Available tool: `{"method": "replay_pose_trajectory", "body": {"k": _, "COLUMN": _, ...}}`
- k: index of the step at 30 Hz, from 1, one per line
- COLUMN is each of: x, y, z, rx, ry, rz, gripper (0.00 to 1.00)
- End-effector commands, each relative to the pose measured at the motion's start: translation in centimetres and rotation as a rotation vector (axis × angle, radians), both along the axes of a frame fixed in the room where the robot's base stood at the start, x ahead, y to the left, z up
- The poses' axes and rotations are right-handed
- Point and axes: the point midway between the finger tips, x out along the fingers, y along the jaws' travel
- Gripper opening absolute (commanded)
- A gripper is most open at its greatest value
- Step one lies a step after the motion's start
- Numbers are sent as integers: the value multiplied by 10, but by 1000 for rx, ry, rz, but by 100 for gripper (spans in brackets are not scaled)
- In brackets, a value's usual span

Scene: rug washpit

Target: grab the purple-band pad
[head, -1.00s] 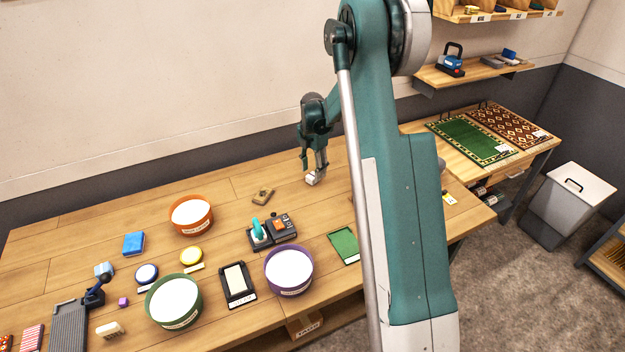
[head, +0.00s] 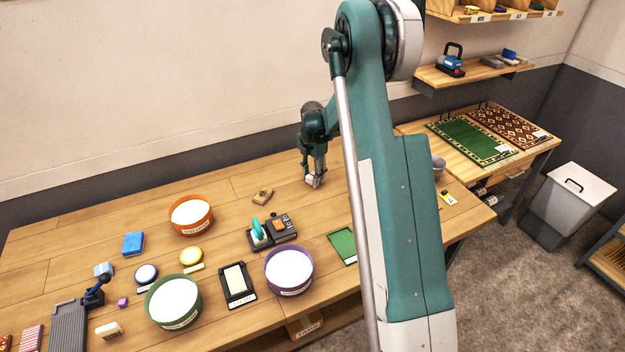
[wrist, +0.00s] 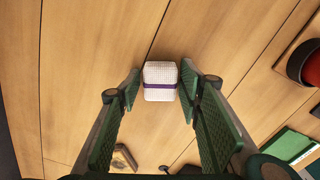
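The purple-band pad (wrist: 160,82) is a small white block with a purple stripe around its middle. It lies on the wooden table, and in the head view it shows as a small white shape (head: 310,182) at the fingertips. My gripper (wrist: 160,86) points down over it in the wrist view, with one green-padded finger on each side. A narrow gap shows between the pad and each finger, so the gripper looks open around it. In the head view my gripper (head: 313,178) is low over the back right of the table, and its fingers partly cover the pad.
A tan block (head: 263,195) lies left of my gripper. Bare tabletop surrounds the pad.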

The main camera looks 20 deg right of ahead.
Motion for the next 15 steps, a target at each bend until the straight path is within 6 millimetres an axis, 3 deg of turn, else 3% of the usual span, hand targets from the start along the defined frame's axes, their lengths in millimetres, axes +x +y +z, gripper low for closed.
{"method": "replay_pose_trajectory", "body": {"k": 4, "x": 0, "y": 0, "z": 0, "rx": 0, "ry": 0, "rz": 0, "gripper": 18}}
{"method": "replay_pose_trajectory", "body": {"k": 15, "x": 0, "y": 0, "z": 2, "rx": 0, "ry": 0, "rz": 0, "gripper": 18}}
